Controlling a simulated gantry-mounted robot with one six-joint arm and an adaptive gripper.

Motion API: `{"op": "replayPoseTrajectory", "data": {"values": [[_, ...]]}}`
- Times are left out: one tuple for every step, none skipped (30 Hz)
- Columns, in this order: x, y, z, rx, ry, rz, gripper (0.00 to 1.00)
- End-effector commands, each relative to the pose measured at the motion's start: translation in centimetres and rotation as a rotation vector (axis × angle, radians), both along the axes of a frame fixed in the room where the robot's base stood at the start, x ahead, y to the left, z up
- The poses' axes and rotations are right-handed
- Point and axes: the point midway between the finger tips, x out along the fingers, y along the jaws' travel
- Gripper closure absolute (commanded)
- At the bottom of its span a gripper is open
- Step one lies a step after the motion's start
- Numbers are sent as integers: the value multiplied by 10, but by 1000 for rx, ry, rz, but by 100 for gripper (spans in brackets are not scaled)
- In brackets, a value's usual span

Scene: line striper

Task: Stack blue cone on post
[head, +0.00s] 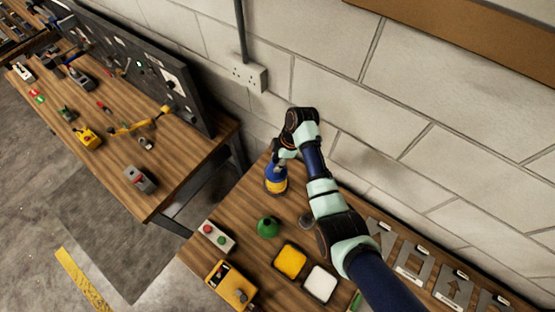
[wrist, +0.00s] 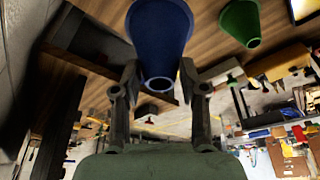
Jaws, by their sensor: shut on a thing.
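The blue cone (wrist: 160,35) is plain blue in the wrist view, its narrow, open end between my fingertips. My gripper (wrist: 158,76) is shut on this end. In the head view, my gripper (head: 284,161) is at the table's wall side, over a blue shape with a yellow band (head: 277,185). I cannot tell there whether blue and yellow are one piece or stacked. The green cone (head: 268,227) stands apart, nearer the front; it also shows in the wrist view (wrist: 240,22). I cannot make out the post.
A yellow tray (head: 290,261) and a white tray (head: 320,284) lie in front of my arm. A button box (head: 216,236) and a yellow device (head: 230,285) stand along the left edge. A small dark round thing (head: 306,219) is beside my arm. Grey stencils (head: 413,262) line the wall side.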

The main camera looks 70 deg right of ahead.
Motion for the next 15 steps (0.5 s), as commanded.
{"op": "replayPoseTrajectory", "data": {"values": [[0, 0, -5, 1, 0, 0, 85], [0, 0, -6, 1, 0, 0, 85], [0, 0, -8, 1, 0, 0, 85], [0, 0, -9, 1, 0, 0, 85], [0, 0, -11, 1, 0, 0, 85], [0, 0, -12, 1, 0, 0, 85], [0, 0, -14, 1, 0, 0, 85], [0, 0, -15, 1, 0, 0, 85], [0, 0, -17, 1, 0, 0, 85], [0, 0, -18, 1, 0, 0, 85], [0, 0, -19, 1, 0, 0, 85], [0, 0, -21, 1, 0, 0, 85], [0, 0, -23, 1, 0, 0, 85], [0, 0, -24, 1, 0, 0, 85], [0, 0, -26, 1, 0, 0, 85]]}}
